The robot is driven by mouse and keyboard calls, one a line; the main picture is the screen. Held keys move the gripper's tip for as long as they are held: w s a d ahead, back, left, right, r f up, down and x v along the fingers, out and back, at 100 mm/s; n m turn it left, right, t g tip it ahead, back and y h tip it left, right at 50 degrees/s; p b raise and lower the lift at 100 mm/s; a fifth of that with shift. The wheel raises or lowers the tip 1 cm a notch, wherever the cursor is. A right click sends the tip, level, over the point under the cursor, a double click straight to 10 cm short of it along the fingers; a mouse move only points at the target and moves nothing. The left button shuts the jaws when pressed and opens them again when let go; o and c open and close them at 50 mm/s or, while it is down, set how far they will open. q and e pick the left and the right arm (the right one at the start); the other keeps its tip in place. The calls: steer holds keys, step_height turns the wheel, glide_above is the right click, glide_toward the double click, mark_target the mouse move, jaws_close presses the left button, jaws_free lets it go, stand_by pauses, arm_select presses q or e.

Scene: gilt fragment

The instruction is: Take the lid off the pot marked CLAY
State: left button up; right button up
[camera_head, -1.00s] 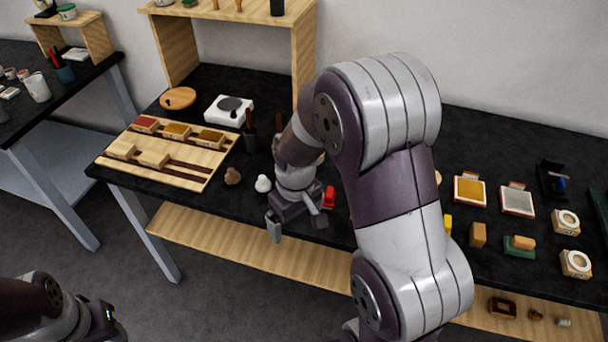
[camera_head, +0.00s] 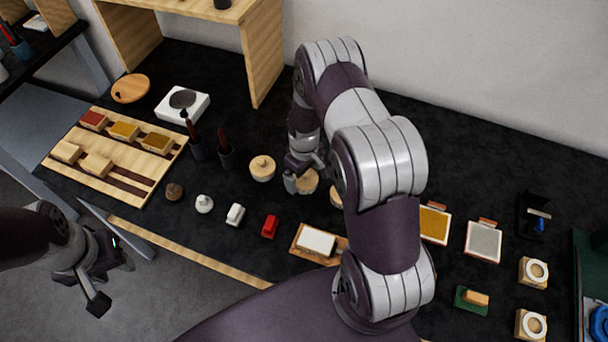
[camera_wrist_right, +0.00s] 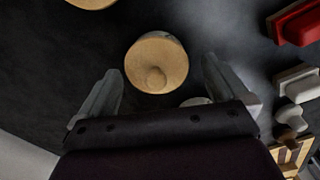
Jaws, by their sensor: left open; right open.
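Pots with round light-wood lids stand on the dark bench in the head view: one at left (camera_head: 262,168), one beside my right gripper (camera_head: 307,182) and one partly behind my arm (camera_head: 336,196). No CLAY marking is legible. My right gripper (camera_head: 302,173) is open, low over the pots. In the right wrist view, a knobbed wooden lid (camera_wrist_right: 156,62) shows ahead between the open fingers; contact with it cannot be seen. Another lid (camera_wrist_right: 92,3) is cut off at the top. My left gripper (camera_head: 111,282) is open and empty, off the bench's front at lower left.
A red block (camera_head: 270,227), a white block (camera_head: 235,214) and a white knob-like piece (camera_head: 204,204) line the front. A white block on a wooden board (camera_head: 316,242) lies in front. A wooden shelf (camera_head: 265,55) stands behind.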

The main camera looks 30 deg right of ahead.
steer(key=shift+w+d+f, duration=0.1)
steer(key=shift+d+f, duration=0.05)
steer(key=shift+d, duration=0.15)
steer(key=c, duration=1)
steer(key=shift+a, duration=0.2)
arm_select(q)
steer(key=shift+d, duration=0.2)
steer(key=shift+d, duration=0.1)
arm_select(e)
steer(key=shift+d, duration=0.1)
